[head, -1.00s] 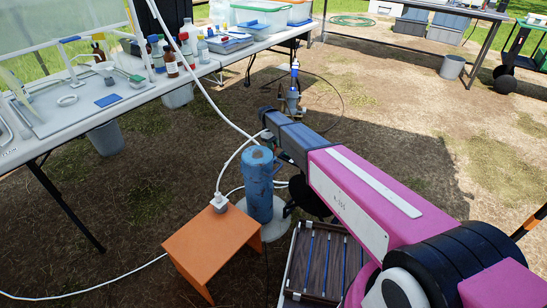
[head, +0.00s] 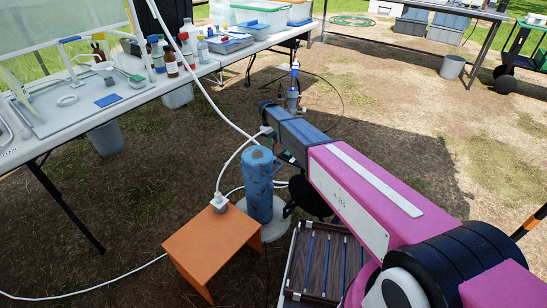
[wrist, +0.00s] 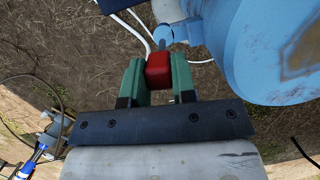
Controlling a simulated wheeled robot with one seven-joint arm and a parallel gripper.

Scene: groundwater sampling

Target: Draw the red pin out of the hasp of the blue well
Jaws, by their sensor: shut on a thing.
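The blue well (head: 259,190) is an upright worn blue cylinder on a pale round base in the head view. In the wrist view its blue side and top (wrist: 270,45) fill the upper right. My gripper (wrist: 158,80) has green fingers shut on the red head of the pin (wrist: 158,68). Just beyond the red head, a small blue-grey hasp part (wrist: 172,34) sticks out from the well. How far the pin's shank sits in the hasp cannot be made out. In the head view my arm hides the pin and most of my gripper.
An orange stool (head: 212,245) stands left of the well, with a white plug-like piece (head: 219,203) and white cable on it. A slatted tray (head: 318,262) lies in front. A long table (head: 120,105) with bottles runs along the left. Open ground lies right and behind.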

